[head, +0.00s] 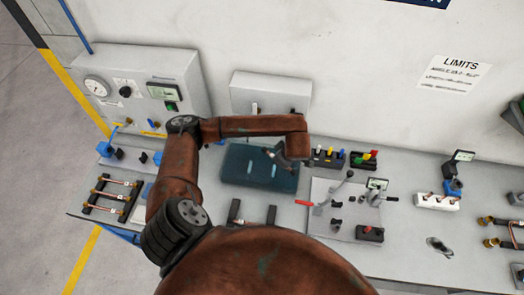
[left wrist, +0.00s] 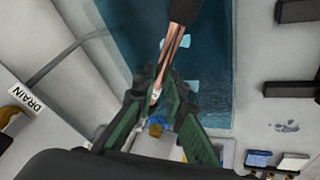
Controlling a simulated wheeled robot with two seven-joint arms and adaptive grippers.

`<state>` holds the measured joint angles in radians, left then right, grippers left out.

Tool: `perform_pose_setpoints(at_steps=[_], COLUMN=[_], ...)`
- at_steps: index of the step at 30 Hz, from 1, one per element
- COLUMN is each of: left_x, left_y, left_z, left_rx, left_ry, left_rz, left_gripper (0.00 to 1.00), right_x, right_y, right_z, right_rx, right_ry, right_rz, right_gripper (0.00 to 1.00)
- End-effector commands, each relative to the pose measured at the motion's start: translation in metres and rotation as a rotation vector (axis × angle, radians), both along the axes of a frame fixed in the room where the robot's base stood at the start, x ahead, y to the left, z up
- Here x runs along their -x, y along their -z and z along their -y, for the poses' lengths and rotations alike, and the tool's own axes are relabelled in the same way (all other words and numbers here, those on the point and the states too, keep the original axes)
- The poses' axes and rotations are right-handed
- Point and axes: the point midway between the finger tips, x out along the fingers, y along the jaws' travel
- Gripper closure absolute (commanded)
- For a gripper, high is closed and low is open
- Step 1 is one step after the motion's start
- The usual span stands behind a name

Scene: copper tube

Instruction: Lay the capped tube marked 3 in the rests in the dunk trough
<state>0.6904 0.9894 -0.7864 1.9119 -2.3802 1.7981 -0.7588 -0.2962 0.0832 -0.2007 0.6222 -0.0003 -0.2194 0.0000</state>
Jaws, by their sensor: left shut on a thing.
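The dunk trough (head: 232,180) is a dark teal, water-filled box at the middle of the bench. Two pale rests (head: 249,169) show in it; they also show in the left wrist view (left wrist: 183,73). My left gripper (head: 277,155) is over the trough's right part. In the left wrist view its green fingers (left wrist: 160,97) are shut on a copper tube (left wrist: 173,45) with a dark cap (left wrist: 185,9) at its far end. A small white mark shows on the tube near the fingers; its number is unreadable. I cannot tell whether the tube touches the water or rests.
A rack with several copper tubes (head: 112,196) lies at the left. An empty dark rest pair (head: 234,212) stands in front of the trough. A grey box (head: 270,92) stands behind it. A lever fixture (head: 340,205) and colored-handled parts (head: 330,157) are close on the right.

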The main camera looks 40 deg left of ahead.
Motion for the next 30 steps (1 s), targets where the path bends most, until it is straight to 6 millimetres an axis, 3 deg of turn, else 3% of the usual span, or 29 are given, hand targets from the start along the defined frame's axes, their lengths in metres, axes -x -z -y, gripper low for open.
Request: perform_pose_setpoints(at_steps=[1,3,9,23,30], left_x=[0.004,0.009,0.021,0.022,0.022], left_y=[0.000,0.010,0.028,0.033,0.038], left_z=[-0.015,-0.034,-0.065,-0.068,-0.068], left_rx=[-0.004,-0.004,0.001,0.003,-0.007], left_ry=[-0.126,-0.286,-0.536,-0.571,-0.572], left_rz=[-0.006,-0.004,0.000,0.004,0.010], left_gripper=[1.00,1.00,1.00,1.00,1.00], right_x=[0.001,0.002,0.005,0.005,0.005], right_y=[-0.020,-0.032,-0.047,-0.045,-0.034], right_z=[0.001,0.001,0.001,-0.005,-0.006], right_rx=[0.001,0.001,0.001,-0.005,-0.007], right_ry=[0.001,0.001,0.003,0.006,0.005], right_rz=[-0.001,-0.002,-0.005,-0.005,-0.006], right_gripper=[0.60,0.60,0.60,0.60,0.60])
